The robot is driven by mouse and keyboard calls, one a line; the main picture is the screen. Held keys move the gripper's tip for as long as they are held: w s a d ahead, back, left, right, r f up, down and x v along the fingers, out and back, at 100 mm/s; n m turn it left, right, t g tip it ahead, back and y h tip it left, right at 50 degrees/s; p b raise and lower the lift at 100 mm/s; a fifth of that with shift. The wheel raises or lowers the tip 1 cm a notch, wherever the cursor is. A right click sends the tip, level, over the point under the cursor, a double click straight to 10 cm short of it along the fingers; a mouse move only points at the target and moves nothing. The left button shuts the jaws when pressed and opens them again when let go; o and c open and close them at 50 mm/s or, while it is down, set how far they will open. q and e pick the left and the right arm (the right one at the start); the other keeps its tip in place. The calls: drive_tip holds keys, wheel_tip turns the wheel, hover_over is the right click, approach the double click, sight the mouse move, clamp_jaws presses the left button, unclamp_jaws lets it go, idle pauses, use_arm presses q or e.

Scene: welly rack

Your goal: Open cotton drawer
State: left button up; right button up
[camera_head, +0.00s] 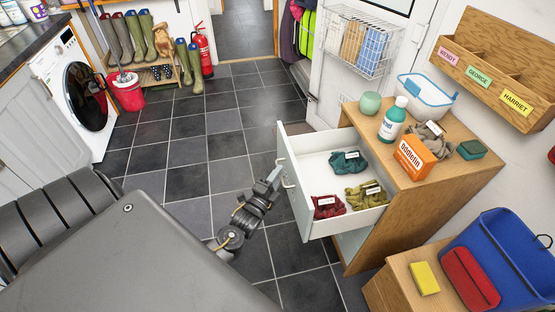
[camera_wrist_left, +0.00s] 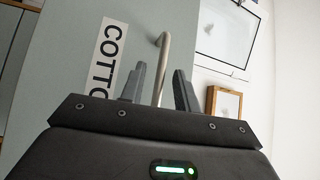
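The cotton drawer (camera_head: 300,205) is pulled well out of the wooden cabinet (camera_head: 400,215) in the head view. Folded teal, red and olive cloths with white tags lie inside it. Its pale front (camera_wrist_left: 65,75) carries a label reading "COTTO" (camera_wrist_left: 108,58), cut off, in the left wrist view. My left gripper (camera_head: 276,176) is at the drawer's front, by the metal handle (camera_wrist_left: 163,55). In the left wrist view, its two fingers (camera_wrist_left: 160,88) stand apart on either side of the handle bar, with gaps visible. My right gripper is out of view.
A green bottle (camera_head: 392,120), orange box (camera_head: 414,157) and white basket (camera_head: 427,95) stand on the cabinet top. A lower wooden unit (camera_head: 395,290) with a blue bin (camera_head: 500,255) stands at the lower right.

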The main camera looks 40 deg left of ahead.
use_arm(q)
drive_tip(key=s+d+f+b, duration=0.1)
drive_tip(key=s, duration=0.9)
drive_tip(key=shift+s+f, duration=0.2)
drive_tip(key=shift+s, duration=0.1)
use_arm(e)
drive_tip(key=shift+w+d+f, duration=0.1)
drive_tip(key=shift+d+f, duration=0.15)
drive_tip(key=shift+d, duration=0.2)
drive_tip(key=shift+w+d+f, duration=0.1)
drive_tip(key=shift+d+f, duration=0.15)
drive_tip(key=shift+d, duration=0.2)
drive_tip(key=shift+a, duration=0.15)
